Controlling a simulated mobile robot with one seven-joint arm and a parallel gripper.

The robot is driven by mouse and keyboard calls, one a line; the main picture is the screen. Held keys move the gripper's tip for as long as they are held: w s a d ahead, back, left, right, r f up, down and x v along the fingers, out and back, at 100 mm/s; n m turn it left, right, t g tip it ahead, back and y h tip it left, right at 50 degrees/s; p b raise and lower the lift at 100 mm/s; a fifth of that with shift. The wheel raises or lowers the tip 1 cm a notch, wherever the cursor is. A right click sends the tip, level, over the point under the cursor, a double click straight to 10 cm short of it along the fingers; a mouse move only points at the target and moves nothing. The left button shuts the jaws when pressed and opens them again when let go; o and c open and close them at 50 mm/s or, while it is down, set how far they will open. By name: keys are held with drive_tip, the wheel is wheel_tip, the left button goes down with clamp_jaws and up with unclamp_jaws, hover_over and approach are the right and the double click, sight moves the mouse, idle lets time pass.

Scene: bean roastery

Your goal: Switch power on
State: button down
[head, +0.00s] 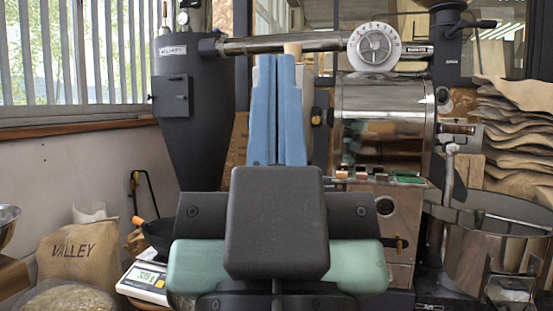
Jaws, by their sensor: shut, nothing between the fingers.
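My gripper (277,62) is in the middle of the view, its two blue fingers pointing away from me and pressed together with nothing between them. The coffee roaster (382,112) stands behind and to the right, with a shiny metal drum. Below the drum is a front panel (400,210) with a row of small reddish controls (350,174) and a green piece (408,180). The fingers are to the left of these controls in the picture. I cannot tell which control is the power switch. My arm hides the lower left of the roaster.
A dark cyclone (184,120) stands at the left, joined by a metal pipe (285,43) to a white dial (374,46). A round cooling bin (490,235) is at the right, below stacked sacks (515,130). A scale (147,280) and a VALLEY sack (80,249) are at lower left.

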drive_tip(key=shift+r, duration=0.1)
idle(0.5)
wheel_tip(320, 180, up, 38)
drive_tip(key=p, duration=3.8)
drive_tip(key=shift+r, duration=0.1)
